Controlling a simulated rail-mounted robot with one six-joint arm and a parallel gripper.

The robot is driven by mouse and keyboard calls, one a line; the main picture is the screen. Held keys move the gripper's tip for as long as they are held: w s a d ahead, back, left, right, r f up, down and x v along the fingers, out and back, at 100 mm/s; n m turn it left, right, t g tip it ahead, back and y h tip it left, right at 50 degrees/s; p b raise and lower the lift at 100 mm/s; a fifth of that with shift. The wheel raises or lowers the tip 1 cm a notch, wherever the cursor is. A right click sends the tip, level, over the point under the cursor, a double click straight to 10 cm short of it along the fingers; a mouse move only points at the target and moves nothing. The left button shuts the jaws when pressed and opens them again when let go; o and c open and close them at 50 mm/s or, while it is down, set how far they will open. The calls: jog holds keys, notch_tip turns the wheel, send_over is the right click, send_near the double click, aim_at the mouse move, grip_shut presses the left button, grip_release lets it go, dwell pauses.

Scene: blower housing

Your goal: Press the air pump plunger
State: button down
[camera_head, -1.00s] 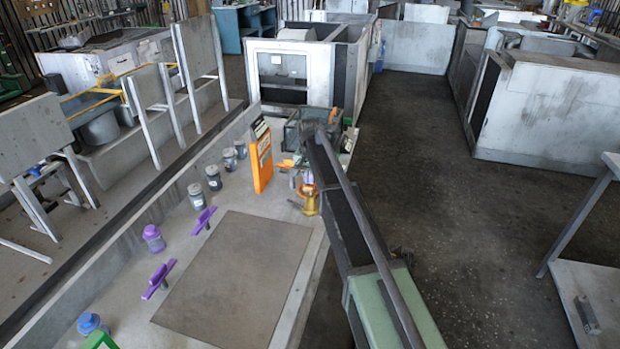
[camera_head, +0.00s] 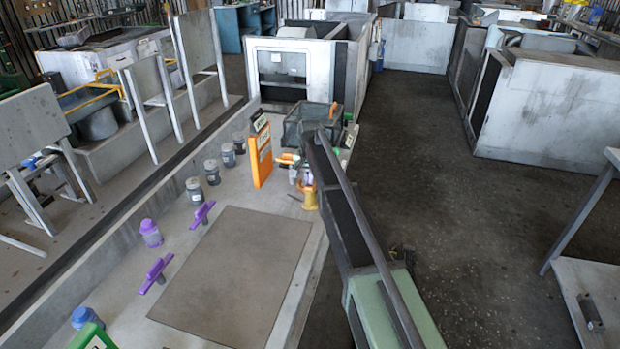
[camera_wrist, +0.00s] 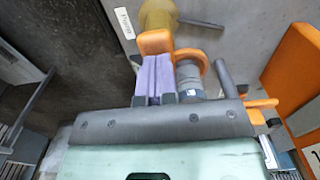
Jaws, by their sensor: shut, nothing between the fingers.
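The air pump appears to be the yellow-amber body (camera_head: 308,198) with an orange top, standing on the bench at its right side. In the wrist view its yellow body (camera_wrist: 158,14) is at the top, with an orange block (camera_wrist: 155,42) just in front of my fingertips. My gripper (camera_wrist: 153,60) shows as two purple fingers closed together with nothing between them. Its tips are at or very near the orange block; I cannot tell whether they touch. In the head view my gripper (camera_head: 304,180) is small and partly hidden by my arm, right by the pump.
A grey cylinder (camera_wrist: 190,78) with an orange loop stands close beside my fingers. An orange upright box (camera_head: 262,155) is left of the pump, and a dark mesh basket (camera_head: 310,125) behind. Jars (camera_head: 195,190) and purple-handled items (camera_head: 202,214) line the bench; the grey mat (camera_head: 230,270) is clear.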

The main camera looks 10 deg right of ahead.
notch_tip(320, 180, up, 14)
jog(key=p, duration=1.3)
jog(key=shift+f, duration=0.1)
dwell(0.4)
jog(key=s+f+n, duration=0.1)
jog(key=s+n, duration=0.4)
jog(key=s, duration=3.3)
jog(key=shift+b, duration=0.45)
dwell(0.7)
